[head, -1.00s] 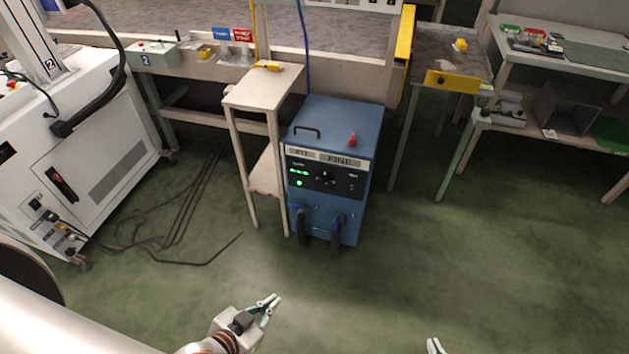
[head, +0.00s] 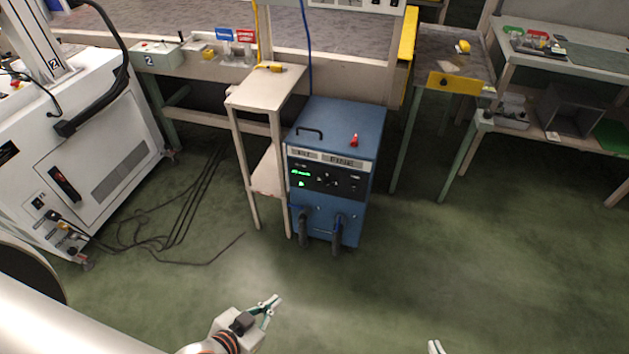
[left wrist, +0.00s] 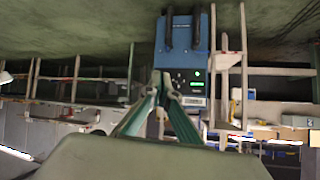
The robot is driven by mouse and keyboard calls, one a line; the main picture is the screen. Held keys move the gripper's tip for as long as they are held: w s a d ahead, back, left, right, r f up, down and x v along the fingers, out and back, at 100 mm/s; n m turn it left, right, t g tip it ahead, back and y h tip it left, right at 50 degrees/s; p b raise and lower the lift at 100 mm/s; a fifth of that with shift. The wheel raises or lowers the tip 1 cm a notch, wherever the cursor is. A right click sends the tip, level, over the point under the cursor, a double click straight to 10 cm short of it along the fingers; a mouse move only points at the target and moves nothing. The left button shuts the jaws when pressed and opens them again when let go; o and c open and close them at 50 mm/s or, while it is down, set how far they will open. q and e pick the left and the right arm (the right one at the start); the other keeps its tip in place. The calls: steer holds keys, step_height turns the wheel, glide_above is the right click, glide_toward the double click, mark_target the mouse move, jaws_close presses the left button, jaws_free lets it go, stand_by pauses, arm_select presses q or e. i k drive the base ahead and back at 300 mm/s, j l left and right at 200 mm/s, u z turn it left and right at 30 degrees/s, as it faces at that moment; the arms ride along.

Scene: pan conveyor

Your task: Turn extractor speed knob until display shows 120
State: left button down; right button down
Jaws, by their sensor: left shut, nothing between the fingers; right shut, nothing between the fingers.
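A blue cabinet (head: 340,128) with a dark front panel (head: 327,179) stands on the floor at the picture's middle. The panel has a green display (head: 301,171), too small to read, and small dark knobs near its centre. I cannot tell which knob sets the extractor speed. The cabinet (left wrist: 186,48) appears upside down in the left wrist view, beyond the fingers. My left gripper (head: 275,300) is low in the head view, shut and empty, well apart from the cabinet. My right gripper (head: 434,346) shows only its tip at the bottom edge, shut.
A narrow pale stand (head: 262,90) adjoins the cabinet's left side. A white machine (head: 85,150) with loose black cables (head: 190,215) on the floor is at the left. A workbench (head: 560,70) stands at the right. The green floor before the cabinet is clear.

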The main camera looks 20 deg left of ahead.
mark_target(326, 182)
steer(key=i+l+u, duration=0.1)
steer(key=u, duration=0.3)
steer(key=i+l+u, duration=0.1)
steer(key=l+u, duration=0.15)
steer(key=u, duration=0.2)
steer(key=i+l+u, duration=0.15)
steer(key=l, duration=0.35)
steer(key=l+u, duration=0.2)
steer(key=l, duration=0.25)
steer(key=i+l, duration=0.1)
steer(key=l, duration=0.8)
steer(key=i+l, duration=0.15)
steer(key=l, duration=0.3)
steer(key=u, duration=0.05)
